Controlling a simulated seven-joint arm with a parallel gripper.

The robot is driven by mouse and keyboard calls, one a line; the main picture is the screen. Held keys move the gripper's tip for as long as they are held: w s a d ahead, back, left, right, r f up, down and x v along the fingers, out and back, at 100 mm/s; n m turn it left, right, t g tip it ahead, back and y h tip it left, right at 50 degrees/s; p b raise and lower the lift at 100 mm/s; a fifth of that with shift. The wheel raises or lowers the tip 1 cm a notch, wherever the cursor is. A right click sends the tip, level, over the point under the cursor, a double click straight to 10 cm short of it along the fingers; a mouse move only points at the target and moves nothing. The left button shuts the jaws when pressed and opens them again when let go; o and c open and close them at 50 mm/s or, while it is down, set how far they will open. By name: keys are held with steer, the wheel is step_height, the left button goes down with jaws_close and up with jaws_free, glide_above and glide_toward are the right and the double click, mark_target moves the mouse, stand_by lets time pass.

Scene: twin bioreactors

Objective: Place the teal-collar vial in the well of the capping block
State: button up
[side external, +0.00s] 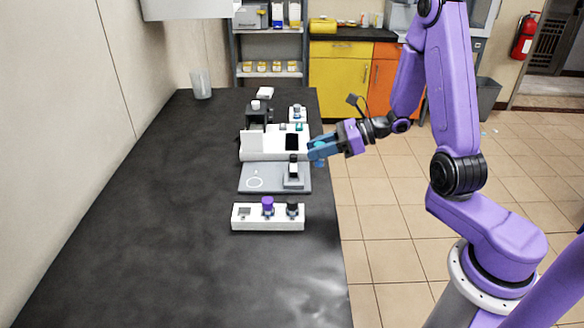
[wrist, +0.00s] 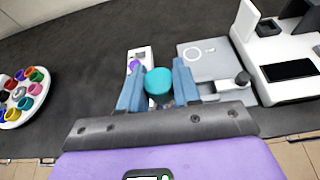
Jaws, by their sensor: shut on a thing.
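My gripper (side external: 318,150) is at the right edge of the dark bench, beside the grey pad, in the side view. In the wrist view its two blue fingers (wrist: 158,78) are shut on the teal-collar vial (wrist: 159,86), whose round teal top shows between them. I cannot tell which fixture is the capping block.
A grey pad (side external: 262,187) with a white ring and a black-knobbed post lies behind the white block. A larger white station (side external: 262,156) with a dark panel stands beyond it. A round white rack (wrist: 10,118) of coloured caps shows in the wrist view. The near-left bench is clear.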

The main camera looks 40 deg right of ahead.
steer(key=w+f, duration=0.4)
steer(key=w, duration=0.1)
steer(key=w+f, duration=0.2)
steer(key=w, duration=0.1)
steer(key=shift+w+d+f, duration=0.1)
steer(key=shift+w+f, duration=0.1)
steer(key=shift+f, duration=0.15)
steer(key=shift+w+f, duration=0.55)
steer(key=shift+f, duration=0.05)
steer(key=shift+d+f, duration=0.1)
steer(key=shift+f, duration=1.45)
steer(key=shift+f, duration=0.1)
steer(key=o, duration=1)
steer(key=shift+o, duration=0.2)
